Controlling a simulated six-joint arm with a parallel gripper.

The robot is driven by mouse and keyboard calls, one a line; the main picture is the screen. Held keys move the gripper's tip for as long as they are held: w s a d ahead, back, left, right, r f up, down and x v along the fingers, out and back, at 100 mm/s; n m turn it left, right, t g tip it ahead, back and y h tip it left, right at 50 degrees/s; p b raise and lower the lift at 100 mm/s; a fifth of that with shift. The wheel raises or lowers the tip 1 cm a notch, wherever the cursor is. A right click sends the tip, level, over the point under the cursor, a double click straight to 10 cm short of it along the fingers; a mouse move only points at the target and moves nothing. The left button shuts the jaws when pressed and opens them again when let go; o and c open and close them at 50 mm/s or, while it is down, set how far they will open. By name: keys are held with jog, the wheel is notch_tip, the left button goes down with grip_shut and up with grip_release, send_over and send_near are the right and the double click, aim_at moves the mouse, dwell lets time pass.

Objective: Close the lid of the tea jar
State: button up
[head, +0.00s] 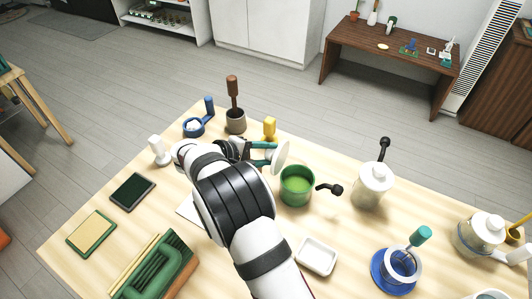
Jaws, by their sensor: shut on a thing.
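A green round jar (297,198) stands open on the wooden table, with light green contents showing inside. My gripper (268,155), with teal fingers, is just behind and to the left of the jar. It is shut on a pale round lid (284,154), which is tilted steeply and held above the table beside the jar's far rim. The lid is not on the jar's mouth. My arm hides part of the table and the rear of the gripper.
A dark-knobbed handle (331,189) sticks out right of the jar. A white lidded canister (370,191) stands further right. A white dish (317,256) lies in front. A brown cup (236,124) and a yellow object (270,128) stand behind the gripper.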

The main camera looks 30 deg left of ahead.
grip_shut()
dwell(0.9)
